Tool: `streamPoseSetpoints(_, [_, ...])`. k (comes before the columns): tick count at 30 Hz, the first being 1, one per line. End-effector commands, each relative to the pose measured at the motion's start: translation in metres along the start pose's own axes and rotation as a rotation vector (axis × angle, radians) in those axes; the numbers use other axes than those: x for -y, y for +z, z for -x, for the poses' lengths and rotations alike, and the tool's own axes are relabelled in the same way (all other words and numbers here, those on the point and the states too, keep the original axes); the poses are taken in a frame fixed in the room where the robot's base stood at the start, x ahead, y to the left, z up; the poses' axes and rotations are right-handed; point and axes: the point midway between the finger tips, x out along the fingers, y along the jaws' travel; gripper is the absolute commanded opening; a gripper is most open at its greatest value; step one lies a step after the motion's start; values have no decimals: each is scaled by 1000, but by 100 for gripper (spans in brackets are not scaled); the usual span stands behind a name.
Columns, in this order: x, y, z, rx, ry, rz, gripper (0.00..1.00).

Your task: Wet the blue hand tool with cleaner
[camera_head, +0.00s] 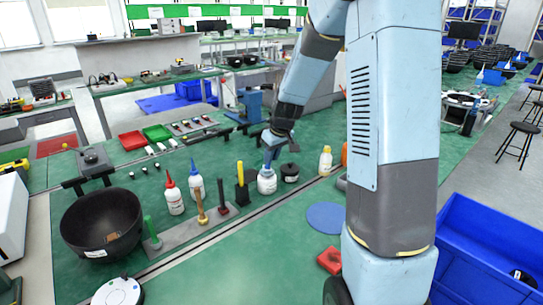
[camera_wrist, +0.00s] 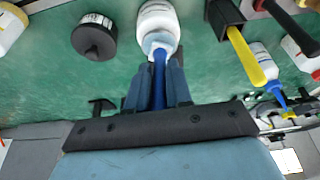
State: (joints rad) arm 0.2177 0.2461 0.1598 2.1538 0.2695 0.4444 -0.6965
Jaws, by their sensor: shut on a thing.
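My gripper (camera_head: 270,152) points down over a white jar (camera_head: 266,183) on the green bench. The jar stands upright and carries a label.
A round black container (camera_head: 290,173) stands right of the jar. A black holder with a yellow handle (camera_head: 241,187), a red-capped bottle (camera_head: 173,197) and a blue-capped bottle (camera_head: 196,185) stand left. A black bowl (camera_head: 100,222) is at the bench's left. Bench around the blue disc (camera_head: 327,217) is mostly free.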

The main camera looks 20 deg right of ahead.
Motion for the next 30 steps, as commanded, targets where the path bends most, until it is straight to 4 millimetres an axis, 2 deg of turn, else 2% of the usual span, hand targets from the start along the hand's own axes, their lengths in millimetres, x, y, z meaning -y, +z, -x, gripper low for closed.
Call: streamPoseSetpoints(30, [0, -22, 59, -2, 1, 0, 0])
